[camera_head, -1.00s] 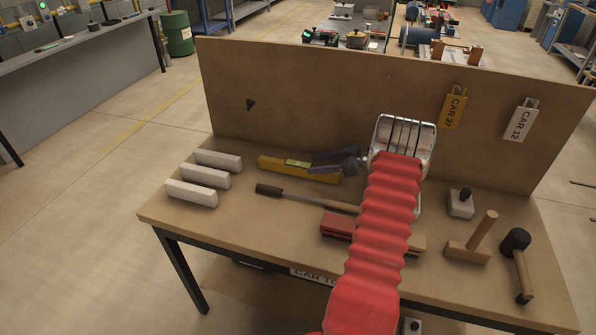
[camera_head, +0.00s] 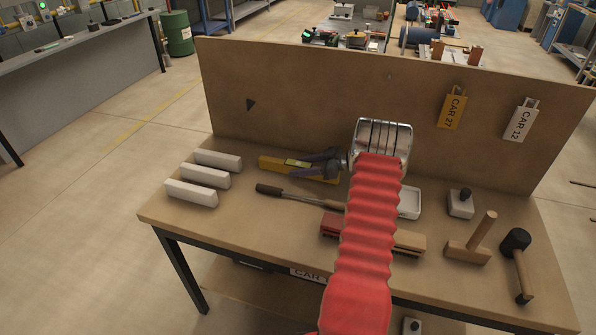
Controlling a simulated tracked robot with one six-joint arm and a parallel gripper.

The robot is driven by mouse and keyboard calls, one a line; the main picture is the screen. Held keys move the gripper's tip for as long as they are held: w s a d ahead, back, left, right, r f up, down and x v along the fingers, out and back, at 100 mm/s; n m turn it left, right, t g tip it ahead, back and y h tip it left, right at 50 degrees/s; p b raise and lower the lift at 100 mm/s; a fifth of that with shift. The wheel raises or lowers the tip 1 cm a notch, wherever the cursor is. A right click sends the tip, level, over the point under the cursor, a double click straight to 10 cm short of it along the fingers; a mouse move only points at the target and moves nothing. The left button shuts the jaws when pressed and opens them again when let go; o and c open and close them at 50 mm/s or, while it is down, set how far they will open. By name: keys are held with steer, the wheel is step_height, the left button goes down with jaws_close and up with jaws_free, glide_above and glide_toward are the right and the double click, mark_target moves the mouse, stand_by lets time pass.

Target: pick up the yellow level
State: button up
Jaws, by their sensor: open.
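The yellow level (camera_head: 271,163) lies on the workbench close to the back board, its left end and green vial in plain view. My gripper (camera_head: 300,170) is open at the level, with its purple-grey fingers over the middle and right part of it. The fingers and wrist hide some of the level's right half. I cannot tell whether the fingers touch it or straddle it.
Several white blocks (camera_head: 198,177) lie left of the level. A dark-handled tool (camera_head: 290,195) lies in front of it. The back board (camera_head: 300,90) rises behind.

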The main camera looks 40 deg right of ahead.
steer(key=shift+w+a+f, duration=0.2)
steer(key=shift+w, duration=0.25)
jaws_close()
stand_by(0.6)
